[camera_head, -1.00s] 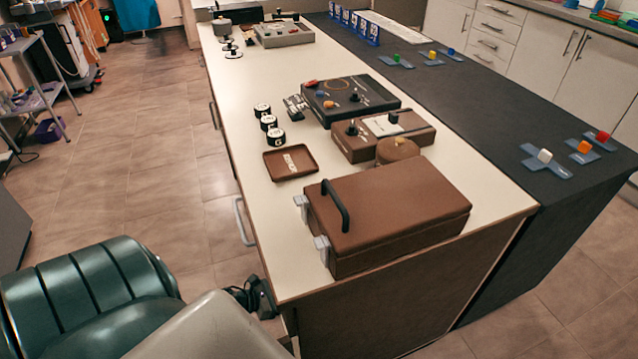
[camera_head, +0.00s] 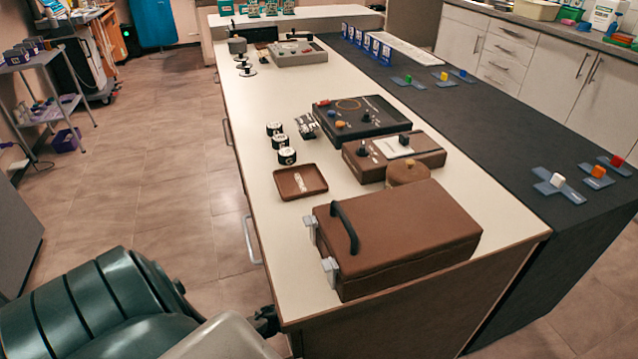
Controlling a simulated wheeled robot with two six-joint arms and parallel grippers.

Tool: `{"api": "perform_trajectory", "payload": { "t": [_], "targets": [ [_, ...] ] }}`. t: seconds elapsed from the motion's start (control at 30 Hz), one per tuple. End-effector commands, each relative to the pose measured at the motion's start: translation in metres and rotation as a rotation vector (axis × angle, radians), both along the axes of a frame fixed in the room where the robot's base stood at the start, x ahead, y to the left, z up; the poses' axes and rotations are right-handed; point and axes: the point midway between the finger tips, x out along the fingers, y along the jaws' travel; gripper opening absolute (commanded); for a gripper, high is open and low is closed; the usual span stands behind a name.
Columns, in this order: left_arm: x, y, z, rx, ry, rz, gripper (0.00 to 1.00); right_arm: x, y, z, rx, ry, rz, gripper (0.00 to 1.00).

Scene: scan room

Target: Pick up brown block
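I cannot make out a small brown block. The brown things on the white worktop are a large lidded case (camera_head: 410,235) with a black handle, a shallow tray (camera_head: 301,181), a flat device box (camera_head: 424,153) and a round lidded tin (camera_head: 408,172). A black part at the end of my arm, likely my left gripper (camera_head: 265,322), shows at the worktop's near left edge, mostly hidden behind the pale arm link. Its fingers cannot be made out. My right gripper is not in view.
The worktop (camera_head: 259,150) has a bare strip along its left side. Black-and-white jars (camera_head: 286,156) stand behind the tray. A black device (camera_head: 361,118) lies farther back. White, orange and red blocks stand on blue mats at right. Floor at left is open; a cart (camera_head: 45,100) stands farther off.

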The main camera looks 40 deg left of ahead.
Motion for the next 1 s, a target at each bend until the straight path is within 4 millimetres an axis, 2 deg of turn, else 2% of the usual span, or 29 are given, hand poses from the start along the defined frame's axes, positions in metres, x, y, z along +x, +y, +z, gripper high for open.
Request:
{"api": "perform_trajectory", "payload": {
  "t": [0.27, 0.37, 0.5, 0.83, 1.0],
  "targets": [
    [0.003, -0.002, -0.002, 0.0, 0.001, -0.001, 0.65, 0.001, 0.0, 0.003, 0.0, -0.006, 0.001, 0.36],
    [0.003, -0.002, -0.002, 0.0, 0.001, -0.001, 0.5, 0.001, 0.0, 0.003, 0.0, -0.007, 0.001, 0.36],
    [0.003, -0.002, -0.002, 0.0, 0.001, -0.001, 0.22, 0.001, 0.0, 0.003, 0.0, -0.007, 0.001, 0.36],
    [0.002, -0.002, 0.0, 0.001, 0.001, -0.001, 0.22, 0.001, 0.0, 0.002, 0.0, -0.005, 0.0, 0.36],
    [0.003, -0.001, 0.009, 0.002, -0.001, -0.003, 0.22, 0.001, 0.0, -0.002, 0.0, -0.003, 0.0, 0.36]
  ]
}}
